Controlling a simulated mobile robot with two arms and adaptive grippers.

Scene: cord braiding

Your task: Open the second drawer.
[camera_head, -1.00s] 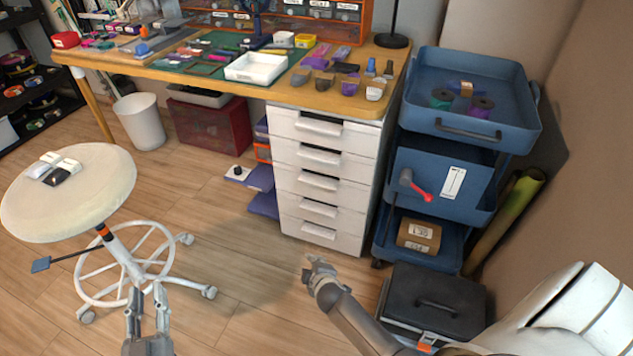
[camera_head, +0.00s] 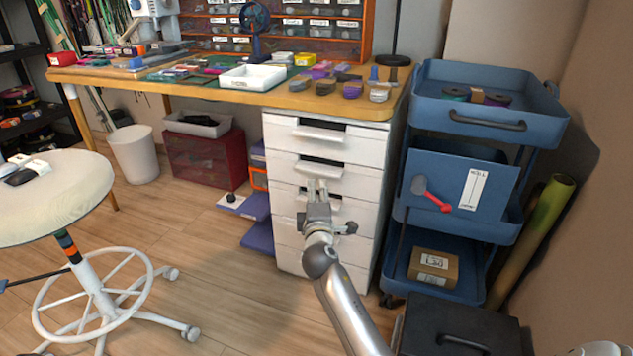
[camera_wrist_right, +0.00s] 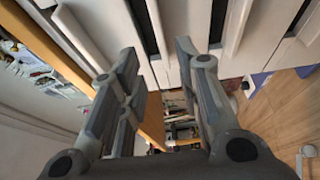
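A white drawer cabinet (camera_head: 284,255) stands under the right end of the desk, with several stacked drawers that look shut. The second drawer (camera_head: 360,184) from the top has a white pull handle (camera_head: 320,170) below a dark slot. My right gripper (camera_head: 317,184) is in front of the cabinet, its fingertips just below that handle in the picture. In the right wrist view the right gripper (camera_wrist_right: 157,52) is open, its fingers apart and facing the drawer fronts and handles. I cannot tell whether it touches a handle.
A blue cart (camera_head: 472,232) stands close to the right of the cabinet, with a black toolbox (camera_head: 455,330) in front. A white stool (camera_head: 60,185) is at left. Purple trays (camera_head: 255,205) lie beside the cabinet. The wooden floor (camera_head: 215,275) between stool and cabinet is clear.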

